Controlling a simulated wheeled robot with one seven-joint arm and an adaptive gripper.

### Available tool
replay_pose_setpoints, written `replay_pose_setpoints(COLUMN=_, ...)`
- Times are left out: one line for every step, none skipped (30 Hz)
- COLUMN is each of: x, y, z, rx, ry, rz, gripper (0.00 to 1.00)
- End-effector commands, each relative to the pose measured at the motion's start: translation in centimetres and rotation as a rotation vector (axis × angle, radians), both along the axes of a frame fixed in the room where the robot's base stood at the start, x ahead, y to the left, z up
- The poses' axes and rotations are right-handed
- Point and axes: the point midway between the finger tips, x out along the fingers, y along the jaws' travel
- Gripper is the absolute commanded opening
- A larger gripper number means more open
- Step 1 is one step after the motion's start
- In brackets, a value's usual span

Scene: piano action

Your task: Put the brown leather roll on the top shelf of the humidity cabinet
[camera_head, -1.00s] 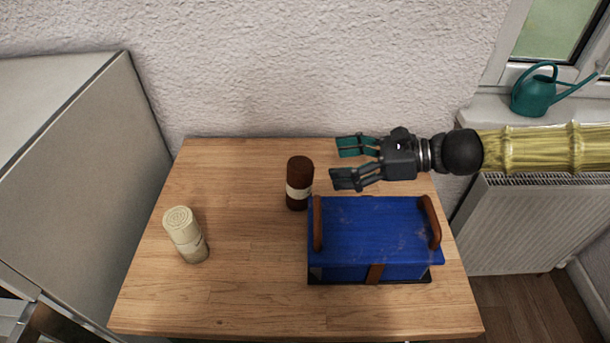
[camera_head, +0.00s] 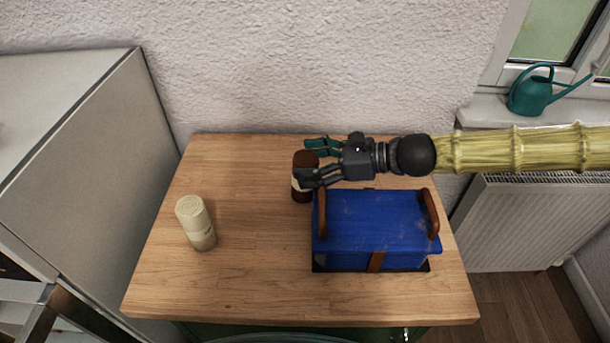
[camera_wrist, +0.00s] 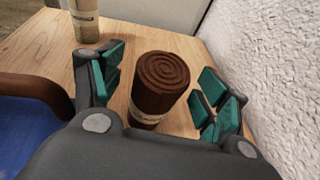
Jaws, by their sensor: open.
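The brown leather roll (camera_head: 304,160) stands upright on the wooden table, behind the left end of a blue box. It has a pale label band and a spiral top, clear in the wrist view (camera_wrist: 161,78). My gripper (camera_head: 307,161) is open, with its fingertips at the roll in the head view. In the wrist view my open fingers (camera_wrist: 158,88) stand on either side of the roll, with gaps showing at both sides. A large grey-white cabinet (camera_head: 75,140) stands at the left; I cannot tell if it is the humidity cabinet, and no shelf shows clearly.
A cream roll (camera_head: 196,222) stands on the table's left part. The blue box (camera_head: 375,225) with brown handles is close in front of my gripper. The wall (camera_head: 300,65) is behind the table (camera_head: 250,290). A watering can (camera_head: 533,92) is on the windowsill.

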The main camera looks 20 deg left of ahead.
Motion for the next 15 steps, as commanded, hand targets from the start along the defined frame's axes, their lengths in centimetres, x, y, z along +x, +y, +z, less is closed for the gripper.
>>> replay_pose_setpoints(x=-0.10, y=0.50, z=-0.11, rx=0.000, ry=0.002, rz=0.002, gripper=0.75)
replay_pose_setpoints(x=-0.12, y=0.72, z=-0.19, rx=-0.001, ry=0.000, rz=0.001, gripper=0.75)
replay_pose_setpoints(x=-0.14, y=0.97, z=-0.26, rx=-0.001, ry=0.000, rz=0.001, gripper=0.75)
replay_pose_setpoints(x=-0.14, y=1.12, z=-0.32, rx=0.000, ry=0.000, rz=0.001, gripper=0.75)
replay_pose_setpoints(x=-0.15, y=1.24, z=-0.35, rx=0.000, ry=0.000, rz=0.001, gripper=0.75)
replay_pose_setpoints(x=-0.15, y=1.36, z=-0.39, rx=0.000, ry=-0.001, rz=0.001, gripper=0.75)
replay_pose_setpoints(x=-0.15, y=1.42, z=-0.41, rx=0.000, ry=-0.001, rz=0.001, gripper=0.75)
replay_pose_setpoints(x=-0.15, y=1.44, z=-0.42, rx=0.000, ry=-0.001, rz=0.001, gripper=0.75)
replay_pose_setpoints(x=-0.14, y=1.46, z=-0.42, rx=0.000, ry=-0.001, rz=0.000, gripper=0.75)
replay_pose_setpoints(x=-0.14, y=1.46, z=-0.42, rx=0.000, ry=-0.001, rz=0.000, gripper=0.75)
replay_pose_setpoints(x=-0.13, y=1.45, z=-0.43, rx=0.000, ry=-0.001, rz=0.000, gripper=0.75)
replay_pose_setpoints(x=-0.13, y=1.44, z=-0.43, rx=0.000, ry=-0.001, rz=0.000, gripper=0.75)
replay_pose_setpoints(x=-0.13, y=1.44, z=-0.43, rx=0.000, ry=-0.001, rz=0.000, gripper=0.75)
replay_pose_setpoints(x=-0.14, y=1.44, z=-0.43, rx=0.000, ry=-0.001, rz=0.000, gripper=0.75)
replay_pose_setpoints(x=-0.14, y=1.44, z=-0.43, rx=0.000, ry=-0.002, rz=0.001, gripper=0.69)
